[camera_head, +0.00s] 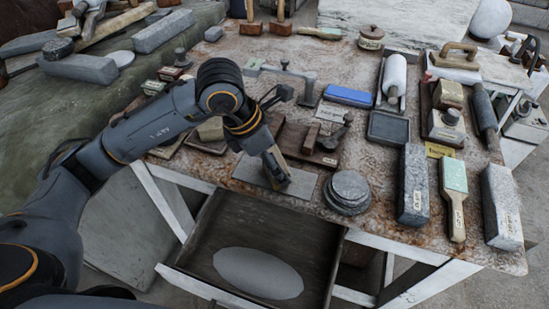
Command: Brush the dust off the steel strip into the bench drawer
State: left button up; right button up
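The steel strip (303,184) is a flat grey plate lying at the bench's front edge, above the drawer. The bench drawer (318,235) is pulled open below it, with a pale oval patch or disc (258,273) on its floor. My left arm reaches in from the left and bends down, with its gripper end (277,170) low over the strip. A tan, narrow piece shows at that end; I cannot tell if it is a held brush or whether it touches the strip. The fingers are not clear. My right gripper is not in view.
A stack of grey discs (347,192) stands just right of the strip. A wooden block with a dark tool (316,143) sits behind it. To the right lie a grey stone bar (413,186), a green-and-wood brush (455,195) and a pale bar (501,206). The bench is crowded.

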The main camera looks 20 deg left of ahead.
pick_arm(q)
jog(key=shift+a+f+b, duration=0.1)
jog(key=shift+f+b, duration=0.25)
jog(key=shift+s, duration=0.1)
jog(key=shift+s+d+b, duration=0.4)
jog(key=shift+s+d, duration=0.3)
jog(key=shift+s, duration=0.1)
jog(key=shift+w+a, duration=0.15)
jog(key=shift+w, duration=0.05)
jog(key=shift+w+a+r+b, duration=0.1)
jog(key=shift+w+a+b, duration=0.25)
jog(key=shift+w+a, duration=0.35)
jog(key=shift+w+a+b, duration=0.35)
jog(key=shift+w+a, duration=0.15)
jog(key=shift+w, duration=0.4)
jog(key=shift+s+d, duration=0.75)
jog(key=shift+s, duration=0.2)
jog(key=shift+s+d, duration=0.65)
jog(key=shift+s, duration=0.2)
jog(key=shift+b, duration=0.35)
jog(key=shift+a, duration=0.1)
